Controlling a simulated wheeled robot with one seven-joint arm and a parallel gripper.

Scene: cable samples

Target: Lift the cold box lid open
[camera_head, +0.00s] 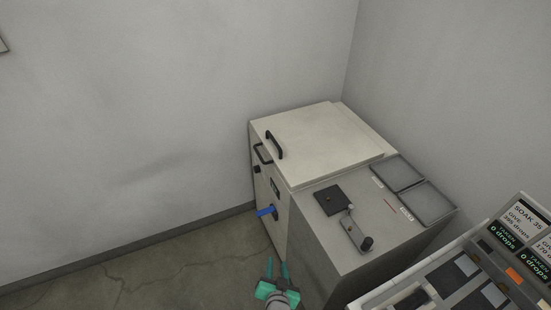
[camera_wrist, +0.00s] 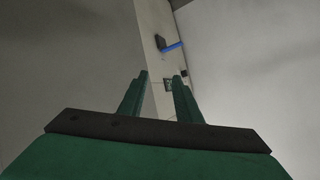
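The cold box (camera_head: 268,190) is a cream cabinet in the corner, and its flat lid (camera_head: 325,140) is closed on top. A black bar handle (camera_head: 274,145) stands on the lid near its left edge. The front has another black handle (camera_head: 262,154) and a blue lever (camera_head: 266,211); the lever also shows in the wrist view (camera_wrist: 173,46). My green gripper (camera_head: 278,268) is low in front of the box, below and apart from the lid handle. In the wrist view its two fingers (camera_wrist: 162,82) are spread with nothing between them. The lid handle is not clearly seen there.
A grey bench (camera_head: 330,245) adjoins the box on the right, with a black plate, a crank (camera_head: 356,234) and two shallow trays (camera_head: 427,203). A console with drop-count displays (camera_head: 520,240) is at lower right. Walls stand close behind; the floor at left is clear.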

